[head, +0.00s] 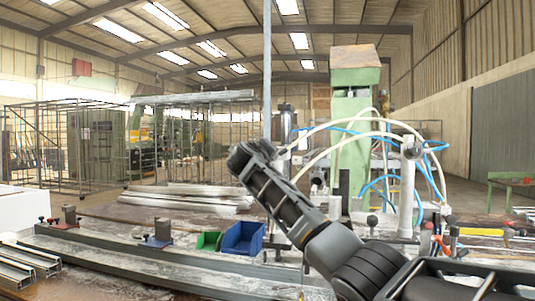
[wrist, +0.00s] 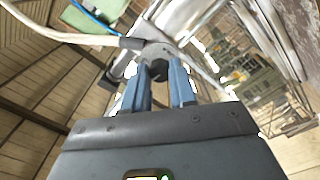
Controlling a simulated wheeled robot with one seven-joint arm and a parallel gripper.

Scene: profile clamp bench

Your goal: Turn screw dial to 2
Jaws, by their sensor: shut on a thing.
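In the wrist view, the two blue-grey fingers of my gripper (wrist: 161,75) reach up to a small dark knob (wrist: 159,69), which looks like the screw dial. The fingers stand on either side of it and are shut on it. The knob sits on a rounded grey metal part (wrist: 155,50). No numbers or marks on the dial can be read. In the head view, my dark arm reaches up and left across the bench, and its fingers and the dial cannot be made out there.
A green machine column (head: 354,130) stands behind my arm, with pale and blue hoses (head: 428,146) looping around it. A blue bin (head: 243,238) and a green bin (head: 209,240) sit on the bench. Long metal profiles (head: 130,262) lie at the left front.

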